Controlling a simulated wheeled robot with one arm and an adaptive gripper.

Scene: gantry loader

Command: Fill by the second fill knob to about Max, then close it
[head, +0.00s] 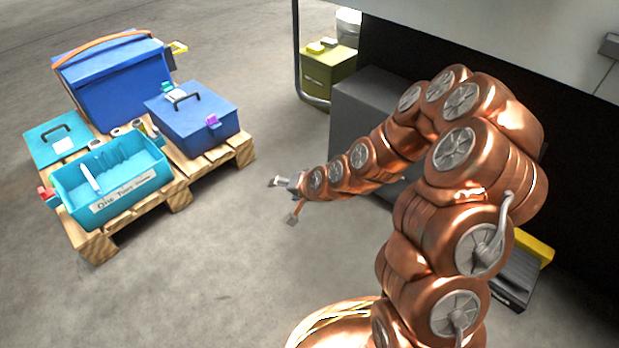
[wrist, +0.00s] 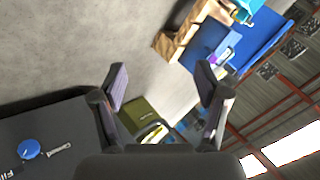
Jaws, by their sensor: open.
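My gripper (head: 283,201) is open and empty, held in mid-air over the floor between the pallet and the dark grey cabinet. In the wrist view its two fingers (wrist: 162,88) stand wide apart with nothing between them. A round blue knob (wrist: 28,149) sits on a dark panel (wrist: 60,120) at the lower left of the wrist view, well apart from the fingers. White lettering beside it reads "Fill", cut off by the picture edge. I cannot tell whether this is the second fill knob. No level gauge or Max mark is readable.
A wooden pallet (head: 179,196) at left holds blue boxes (head: 190,122) and a teal tray (head: 110,195). The dark grey cabinet (head: 365,115) stands behind my arm. An olive bin (head: 328,75) stands at the back. The floor between pallet and arm is clear.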

